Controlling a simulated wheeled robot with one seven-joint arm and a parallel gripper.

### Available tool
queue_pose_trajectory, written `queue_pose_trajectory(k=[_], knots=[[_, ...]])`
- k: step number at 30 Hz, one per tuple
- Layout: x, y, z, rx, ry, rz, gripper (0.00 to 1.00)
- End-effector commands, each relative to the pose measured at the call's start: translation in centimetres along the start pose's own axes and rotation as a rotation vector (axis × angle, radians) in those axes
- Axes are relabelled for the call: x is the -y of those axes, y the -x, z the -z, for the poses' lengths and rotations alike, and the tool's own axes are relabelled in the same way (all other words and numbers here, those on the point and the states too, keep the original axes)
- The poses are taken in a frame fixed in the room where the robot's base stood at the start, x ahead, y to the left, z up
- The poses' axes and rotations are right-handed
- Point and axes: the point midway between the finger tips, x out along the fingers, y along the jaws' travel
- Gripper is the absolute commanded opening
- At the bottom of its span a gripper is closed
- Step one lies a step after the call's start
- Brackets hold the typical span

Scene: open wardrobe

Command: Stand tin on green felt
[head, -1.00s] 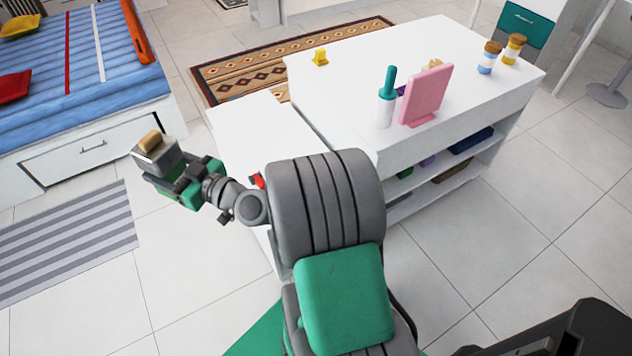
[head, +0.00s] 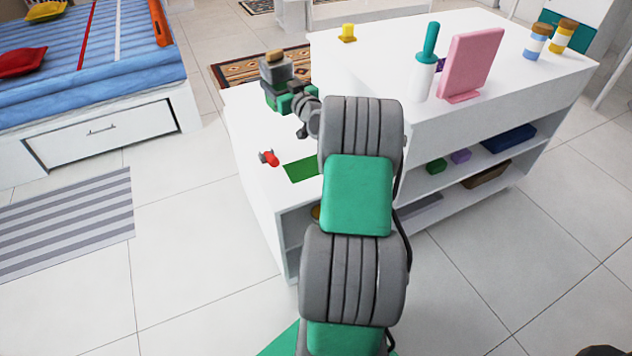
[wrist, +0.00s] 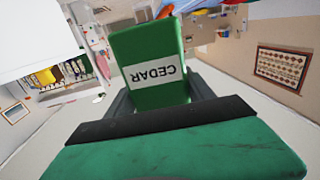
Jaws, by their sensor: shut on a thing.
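The green felt (head: 302,171) is a flat patch on the low white top, partly covered by my arm at its right edge. In the wrist view the tin (wrist: 150,55) has a green side with a white CEDAR label, upside down in the picture. The tin looks upright and appears beyond the felt in the picture. Its underside is hidden, and its height above the top cannot be told.
A small red object (head: 269,158) lies left of the felt. The low top (head: 245,120) is otherwise mostly bare.

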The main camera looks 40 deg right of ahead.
Motion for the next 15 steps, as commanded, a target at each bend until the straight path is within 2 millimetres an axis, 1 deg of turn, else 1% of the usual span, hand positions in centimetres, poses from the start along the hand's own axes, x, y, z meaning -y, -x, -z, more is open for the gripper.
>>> queue_pose_trajectory(k=[1,3,6,10,13,15], knots=[[-1.9,-0.5,-2.0,-0.004,0.000,-0.025,0.19],[-4.0,-0.9,-3.0,-0.007,-0.003,-0.054,0.19],[-6.5,-1.4,-3.9,-0.012,-0.006,-0.088,0.19],[-8.4,-1.6,-4.4,-0.016,-0.008,-0.114,0.19],[-8.8,-1.4,-4.6,-0.017,-0.009,-0.121,0.19],[-8.7,-0.6,-4.9,-0.017,-0.010,-0.123,0.19]])
